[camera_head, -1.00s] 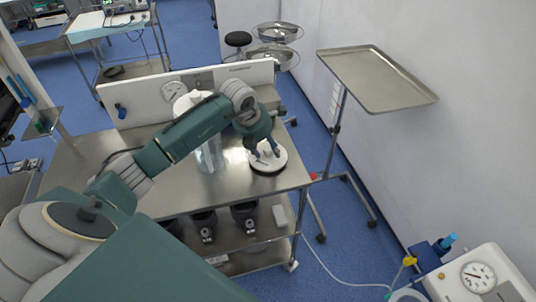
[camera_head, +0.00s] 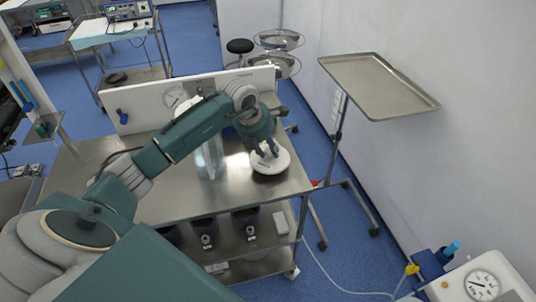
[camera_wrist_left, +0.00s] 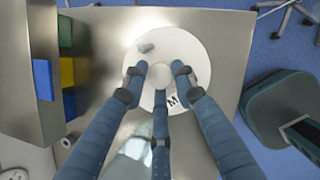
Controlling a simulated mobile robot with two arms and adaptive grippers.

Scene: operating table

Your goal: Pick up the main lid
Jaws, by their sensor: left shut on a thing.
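The main lid (camera_head: 281,164) is a round white disc lying near the right end of the steel table top. It also shows in the left wrist view (camera_wrist_left: 192,48), with a letter M on its face and a small raised grey part near its far side. My left gripper (camera_head: 267,149) points down over the lid. In the left wrist view its three blue fingers (camera_wrist_left: 160,74) close around the central white knob, so it is shut on the lid. I cannot tell any gap between lid and table. My right gripper is not in view.
A clear cylinder (camera_head: 209,160) stands on the table left of the lid, partly behind my arm. A steel tray on a stand (camera_head: 380,85) is to the right. Blue and yellow blocks (camera_wrist_left: 67,72) show at left.

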